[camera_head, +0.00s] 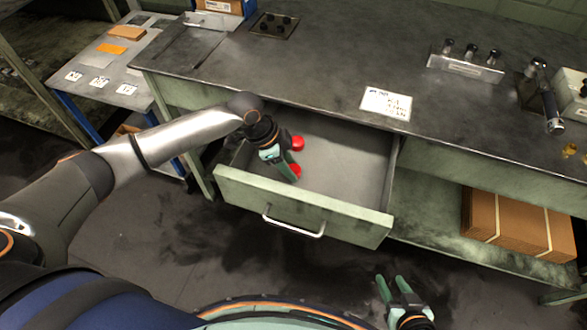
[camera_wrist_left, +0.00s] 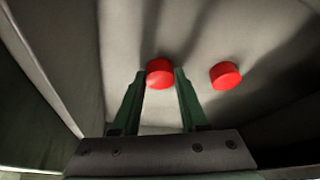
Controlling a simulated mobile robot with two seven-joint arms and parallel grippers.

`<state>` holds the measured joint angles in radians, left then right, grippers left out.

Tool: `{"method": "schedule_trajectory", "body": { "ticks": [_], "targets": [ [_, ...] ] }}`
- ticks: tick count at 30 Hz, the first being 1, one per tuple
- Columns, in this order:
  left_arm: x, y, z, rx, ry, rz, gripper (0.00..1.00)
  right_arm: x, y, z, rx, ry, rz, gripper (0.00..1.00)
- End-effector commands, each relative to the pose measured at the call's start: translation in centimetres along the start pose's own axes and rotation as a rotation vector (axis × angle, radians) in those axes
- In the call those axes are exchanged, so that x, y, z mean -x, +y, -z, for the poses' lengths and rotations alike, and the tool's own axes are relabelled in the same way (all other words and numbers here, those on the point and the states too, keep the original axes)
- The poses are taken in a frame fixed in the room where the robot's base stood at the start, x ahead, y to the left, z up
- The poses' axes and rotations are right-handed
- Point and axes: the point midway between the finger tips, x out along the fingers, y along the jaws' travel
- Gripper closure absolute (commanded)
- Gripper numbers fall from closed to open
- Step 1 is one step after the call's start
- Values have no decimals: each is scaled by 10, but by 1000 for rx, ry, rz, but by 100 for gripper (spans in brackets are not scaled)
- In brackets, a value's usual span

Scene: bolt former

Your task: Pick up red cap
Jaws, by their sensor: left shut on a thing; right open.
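Two red caps are in the open drawer (camera_head: 345,165). One red cap (camera_wrist_left: 159,73) is between the fingertips of my left gripper (camera_wrist_left: 160,80), which is shut on it. In the head view my left gripper (camera_head: 291,172) reaches down into the left part of the drawer, and the held cap (camera_head: 296,169) shows partly beside its fingers. The other red cap (camera_wrist_left: 225,75) lies on the drawer floor a little apart, to the right in the wrist view; it also shows in the head view (camera_head: 298,143). My right gripper (camera_head: 392,284) is open and empty, low in front of the bench.
The drawer's front panel with its handle (camera_head: 293,228) and its side walls surround my left gripper. The workbench top (camera_head: 310,60) overhangs the drawer's back. Cardboard boxes (camera_head: 515,222) sit on the lower shelf at the right. Most of the drawer floor is bare.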

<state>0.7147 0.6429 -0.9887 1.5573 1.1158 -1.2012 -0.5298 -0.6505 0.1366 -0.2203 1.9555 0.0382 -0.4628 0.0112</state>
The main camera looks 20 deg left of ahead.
Motion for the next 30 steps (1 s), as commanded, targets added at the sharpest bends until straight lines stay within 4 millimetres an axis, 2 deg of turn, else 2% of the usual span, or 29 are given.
{"method": "schedule_trajectory", "body": {
  "ticks": [8,21,25,30],
  "targets": [
    [7,-1,3,-1,2,2,100,2,0,1,0,0,0,55],
    [80,-1,34,-2,3,3,100,10,4,6,-1,4,-11,55],
    [90,0,38,1,1,0,100,10,5,3,-2,2,-15,55],
    [93,0,39,1,0,0,100,11,6,2,-3,1,-17,55]
  ]
}}
